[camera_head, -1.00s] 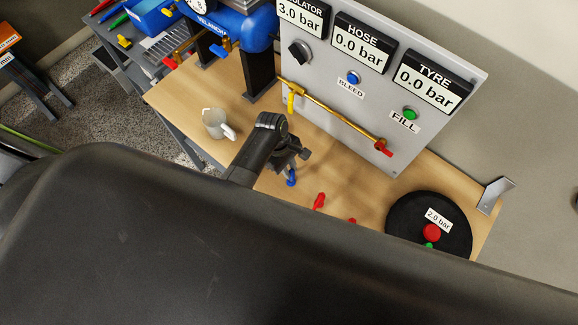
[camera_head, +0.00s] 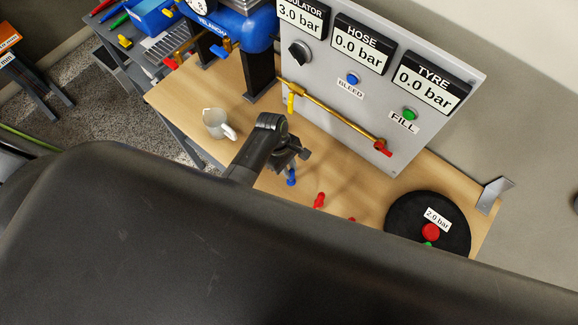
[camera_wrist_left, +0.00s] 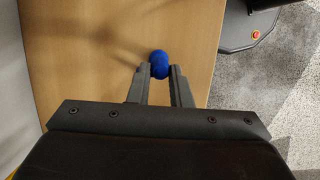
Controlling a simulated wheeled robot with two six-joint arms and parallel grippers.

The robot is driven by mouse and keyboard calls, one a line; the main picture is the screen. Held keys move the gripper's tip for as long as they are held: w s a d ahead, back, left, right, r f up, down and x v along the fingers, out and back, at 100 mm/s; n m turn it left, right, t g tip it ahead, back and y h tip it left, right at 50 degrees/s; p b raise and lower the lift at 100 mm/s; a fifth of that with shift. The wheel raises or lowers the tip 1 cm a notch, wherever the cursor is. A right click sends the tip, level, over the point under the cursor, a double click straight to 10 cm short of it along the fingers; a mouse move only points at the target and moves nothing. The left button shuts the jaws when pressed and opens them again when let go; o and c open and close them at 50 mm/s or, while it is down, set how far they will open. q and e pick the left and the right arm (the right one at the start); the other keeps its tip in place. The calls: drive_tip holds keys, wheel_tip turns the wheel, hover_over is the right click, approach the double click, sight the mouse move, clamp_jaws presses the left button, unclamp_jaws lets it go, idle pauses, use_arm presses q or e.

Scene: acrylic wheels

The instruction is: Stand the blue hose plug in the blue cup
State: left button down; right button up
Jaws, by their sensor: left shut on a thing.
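The blue hose plug (camera_head: 291,178) shows below my left gripper (camera_head: 295,161) in the head view, over the wooden bench. In the left wrist view its round blue end (camera_wrist_left: 159,64) sits between the two fingertips of my left gripper (camera_wrist_left: 159,73), which is shut on it. I cannot tell whether the plug touches the bench. No cup that looks blue is in view. My right gripper is not in view.
Two red pieces (camera_head: 319,200) lie right of the plug, one partly hidden by my arm. A black disc (camera_head: 402,217) with a red knob is at the right. A gauge panel (camera_head: 330,95) with a brass pipe stands behind. The bench between cup and gripper is clear.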

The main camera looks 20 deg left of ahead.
use_arm(q)
drive_tip(key=c, duration=1.2)
unclamp_jaws()
drive_tip(key=shift+c, duration=0.2)
drive_tip(key=v, duration=1.7)
drive_tip(key=shift+r, duration=0.25)
